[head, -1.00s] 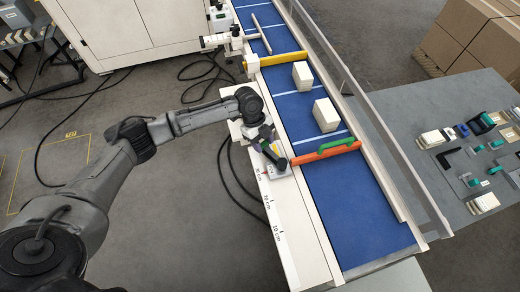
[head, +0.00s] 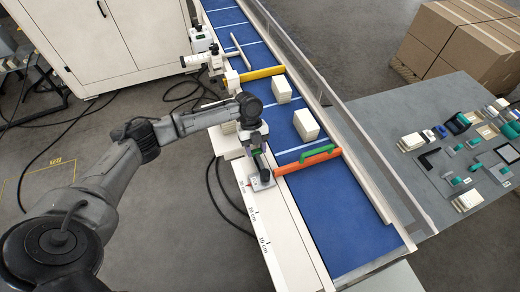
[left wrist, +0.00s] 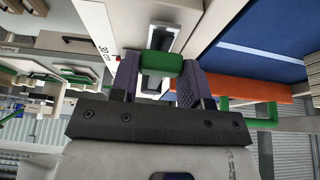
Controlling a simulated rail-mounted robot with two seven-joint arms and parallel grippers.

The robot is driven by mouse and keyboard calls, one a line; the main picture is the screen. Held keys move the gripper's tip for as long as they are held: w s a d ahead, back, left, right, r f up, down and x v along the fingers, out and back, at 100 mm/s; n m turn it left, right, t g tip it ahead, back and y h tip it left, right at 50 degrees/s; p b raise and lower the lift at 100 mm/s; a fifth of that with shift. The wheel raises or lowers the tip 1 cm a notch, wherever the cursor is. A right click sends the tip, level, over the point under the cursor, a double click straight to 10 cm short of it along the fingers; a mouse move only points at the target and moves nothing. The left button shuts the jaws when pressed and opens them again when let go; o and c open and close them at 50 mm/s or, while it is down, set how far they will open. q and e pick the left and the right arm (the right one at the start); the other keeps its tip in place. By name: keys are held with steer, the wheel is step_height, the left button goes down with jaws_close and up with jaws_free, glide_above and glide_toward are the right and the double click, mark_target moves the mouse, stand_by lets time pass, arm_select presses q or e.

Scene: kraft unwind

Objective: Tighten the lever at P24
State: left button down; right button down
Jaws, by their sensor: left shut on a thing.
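My left gripper (head: 261,172) is at the left end of the orange bar (head: 300,163), over a pale clamp block (head: 262,184) on the conveyor's white side rail. In the left wrist view its two purple-grey fingers (left wrist: 161,80) are shut on a short green lever grip (left wrist: 161,63), one finger at each end. The orange bar also shows in the left wrist view (left wrist: 220,88), with a green handle (left wrist: 250,108) on it. No P24 marking is legible. My right gripper is not in view.
The blue conveyor (head: 330,210) carries two cream boxes (head: 305,124) beyond the orange bar. A yellow bar (head: 262,74) crosses farther back. A centimetre scale (head: 258,222) runs along the white rail. A grey table (head: 375,120) with tools stands at right.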

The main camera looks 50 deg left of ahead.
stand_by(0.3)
arm_select(q)
steer(key=c, duration=0.6)
jaws_free()
steer(key=shift+w+r, duration=0.1)
steer(key=b+v, duration=0.1)
steer(key=v, duration=1.2)
steer(key=shift+r+b, duration=0.35)
